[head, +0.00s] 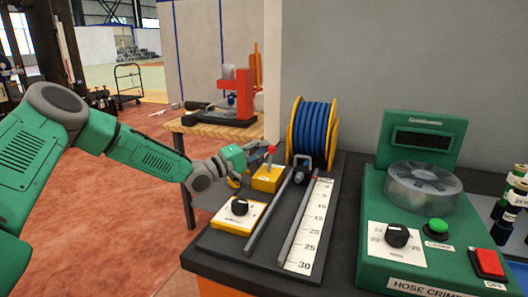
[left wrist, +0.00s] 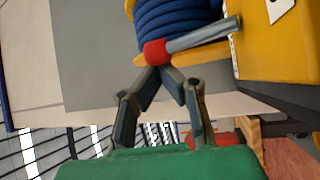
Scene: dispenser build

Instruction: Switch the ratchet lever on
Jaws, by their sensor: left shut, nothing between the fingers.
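The ratchet lever is a silver rod with a red knob (head: 271,149) that rises from a yellow box (head: 267,180) on the dark bench. In the left wrist view the red knob (left wrist: 156,53) sits just past my fingertips, and the rod (left wrist: 203,35) runs to the yellow box (left wrist: 268,45) at the upper right. My left gripper (head: 266,150) is beside the knob. Its two fingertips (left wrist: 161,70) are together and empty, touching or very close to the knob; I cannot tell which. My right gripper is not in view.
A blue hose reel (head: 313,133) stands behind the lever. A yellow-edged dial panel (head: 239,213) and a measuring scale (head: 308,232) with rails lie in front. A green crimping machine (head: 420,205) stands to the right. A red press (head: 237,93) stands on a wooden table behind.

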